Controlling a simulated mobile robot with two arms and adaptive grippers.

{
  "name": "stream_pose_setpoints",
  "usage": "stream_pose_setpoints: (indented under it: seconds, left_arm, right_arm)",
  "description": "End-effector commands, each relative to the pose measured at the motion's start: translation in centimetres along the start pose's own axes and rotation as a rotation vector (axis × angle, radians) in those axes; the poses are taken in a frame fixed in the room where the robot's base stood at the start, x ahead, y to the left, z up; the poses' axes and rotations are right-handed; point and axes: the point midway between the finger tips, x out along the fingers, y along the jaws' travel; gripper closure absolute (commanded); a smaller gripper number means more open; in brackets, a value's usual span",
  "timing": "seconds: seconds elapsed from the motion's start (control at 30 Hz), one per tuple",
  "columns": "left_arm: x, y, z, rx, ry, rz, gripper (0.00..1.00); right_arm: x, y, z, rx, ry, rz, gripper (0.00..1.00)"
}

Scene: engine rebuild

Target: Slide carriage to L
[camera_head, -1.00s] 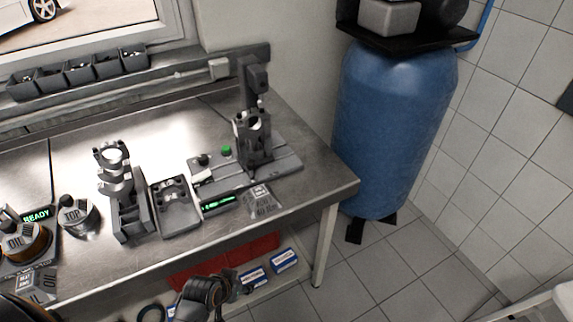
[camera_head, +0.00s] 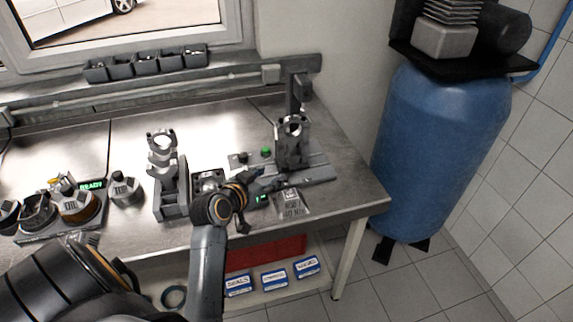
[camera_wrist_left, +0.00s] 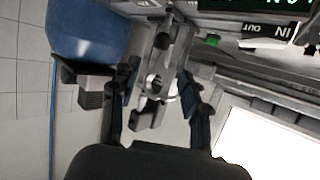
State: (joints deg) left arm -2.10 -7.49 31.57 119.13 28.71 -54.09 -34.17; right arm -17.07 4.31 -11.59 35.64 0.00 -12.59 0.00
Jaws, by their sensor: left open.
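The carriage (camera_head: 292,130) is a grey metal block with a round bore, standing upright on the bench fixture (camera_head: 318,173) at the bench's right end. It also shows in the left wrist view (camera_wrist_left: 154,84), between the fingers as seen from there. My left gripper (camera_head: 264,183) is open, low at the front left of the fixture, with its fingertips toward the carriage. In the left wrist view its fingers (camera_wrist_left: 158,92) stand apart on both sides of the carriage; I cannot tell whether they touch it. My left forearm hides part of the fixture's front. My right gripper is out of view.
A green button (camera_head: 266,152) and a partly covered green display (camera_head: 262,198) are on the fixture. A sign plate (camera_head: 291,204) lies before it. A grey stand (camera_head: 170,190) and a tray (camera_head: 208,177) are to the left. A blue tank (camera_head: 430,150) stands right of the bench.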

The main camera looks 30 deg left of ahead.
Motion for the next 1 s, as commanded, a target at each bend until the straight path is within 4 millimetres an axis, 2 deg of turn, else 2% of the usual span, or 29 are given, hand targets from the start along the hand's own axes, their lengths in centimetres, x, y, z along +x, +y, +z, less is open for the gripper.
stream_pose_setpoints:
  seconds: [0.3, 0.5, 0.7, 1.0]
  left_arm:
    - [6.2, 0.0, -0.2, -0.003, -0.001, 0.001, 0.54]
    - [9.1, 0.0, -0.1, -0.001, -0.002, 0.001, 0.54]
    - [10.4, 0.0, 0.1, 0.0, -0.002, -0.001, 0.54]
    - [10.6, 0.0, 0.1, 0.001, -0.002, -0.001, 0.54]
  right_arm:
    - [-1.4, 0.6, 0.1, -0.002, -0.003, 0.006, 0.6]
    - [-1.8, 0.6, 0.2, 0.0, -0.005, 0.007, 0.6]
    - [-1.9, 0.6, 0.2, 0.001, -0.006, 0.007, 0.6]
    - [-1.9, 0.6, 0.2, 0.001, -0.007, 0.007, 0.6]
